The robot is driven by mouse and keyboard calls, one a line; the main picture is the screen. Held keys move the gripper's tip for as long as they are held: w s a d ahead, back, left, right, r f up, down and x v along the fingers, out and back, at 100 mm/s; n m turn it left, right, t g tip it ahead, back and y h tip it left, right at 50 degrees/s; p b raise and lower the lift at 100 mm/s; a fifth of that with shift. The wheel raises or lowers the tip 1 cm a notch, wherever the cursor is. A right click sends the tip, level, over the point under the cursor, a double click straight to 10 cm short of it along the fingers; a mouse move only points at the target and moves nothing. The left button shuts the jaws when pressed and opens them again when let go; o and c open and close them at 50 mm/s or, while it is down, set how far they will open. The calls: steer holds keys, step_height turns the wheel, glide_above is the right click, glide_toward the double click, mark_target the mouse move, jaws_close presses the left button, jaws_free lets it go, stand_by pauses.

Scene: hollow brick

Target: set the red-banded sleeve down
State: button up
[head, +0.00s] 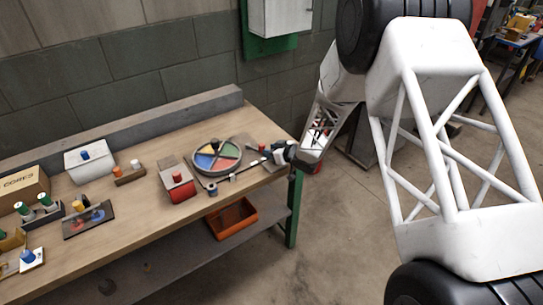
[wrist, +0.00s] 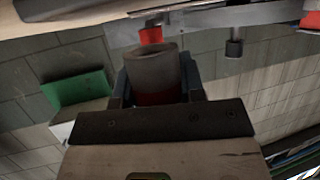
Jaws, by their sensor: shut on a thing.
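The red-banded sleeve (wrist: 155,72) is a grey hollow cylinder with a red band around the end nearest my palm. In the wrist view it sits between the two blue-grey fingers of my gripper (wrist: 157,82), which is shut on it. Its open end points away from the palm, toward the bench edge at the top of the picture. In the head view my gripper (head: 281,153) is at the right end of the wooden workbench (head: 130,215). The sleeve is too small to make out there, and I cannot tell whether it touches the bench.
A round tray with coloured sectors (head: 216,156) and a red box (head: 179,187) stand left of my gripper. A small grey cylinder (head: 212,190) is near the front edge. An orange bin (head: 232,219) is on the lower shelf. Bare wood lies along the bench front.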

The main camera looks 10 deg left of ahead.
steer(key=shift+f, duration=1.1)
steer(key=shift+f, duration=0.15)
steer(key=o, duration=1)
steer(key=shift+s+d+r, duration=0.15)
steer(key=shift+d+r, duration=0.15)
steer(key=v, duration=1.1)
steer(key=shift+s+d, duration=0.1)
